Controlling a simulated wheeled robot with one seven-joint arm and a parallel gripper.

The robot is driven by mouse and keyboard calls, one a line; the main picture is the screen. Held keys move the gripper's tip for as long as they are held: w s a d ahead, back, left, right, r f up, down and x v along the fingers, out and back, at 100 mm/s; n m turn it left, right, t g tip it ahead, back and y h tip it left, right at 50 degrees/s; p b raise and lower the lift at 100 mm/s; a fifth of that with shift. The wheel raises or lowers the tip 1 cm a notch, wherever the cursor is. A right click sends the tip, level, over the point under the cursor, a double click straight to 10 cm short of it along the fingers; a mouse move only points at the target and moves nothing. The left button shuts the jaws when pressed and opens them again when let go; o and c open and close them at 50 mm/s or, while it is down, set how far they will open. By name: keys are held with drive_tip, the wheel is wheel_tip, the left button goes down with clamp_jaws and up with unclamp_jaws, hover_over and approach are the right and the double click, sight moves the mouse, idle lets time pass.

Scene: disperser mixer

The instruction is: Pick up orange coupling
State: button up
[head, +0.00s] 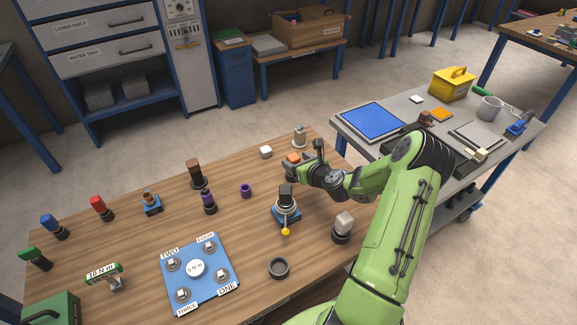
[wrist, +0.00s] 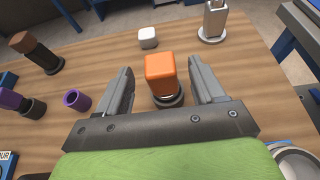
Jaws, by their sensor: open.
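The orange coupling (wrist: 160,75) has an orange block top on a round dark base and stands upright on the wooden table. In the wrist view it sits between the two fingers of my gripper (wrist: 162,85), with a gap showing on both sides. My gripper is open and empty. In the head view my gripper (head: 303,166) is low over the table's far right part, and the orange top (head: 293,158) shows at its left side. The coupling's lower part is mostly hidden there by the gripper.
A white block (head: 265,152) and a grey metal piece (head: 299,137) stand beyond the coupling. A purple ring (head: 245,190) lies to its left. A blue-based device with a yellow knob (head: 286,212) stands nearer. A grey side table (head: 372,119) is at the right.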

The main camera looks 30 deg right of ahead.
sight(291, 157)
drive_tip(key=x, duration=0.5)
drive_tip(key=shift+f+b, duration=0.1)
drive_tip(key=shift+b, duration=0.25)
drive_tip(key=c, duration=1.2)
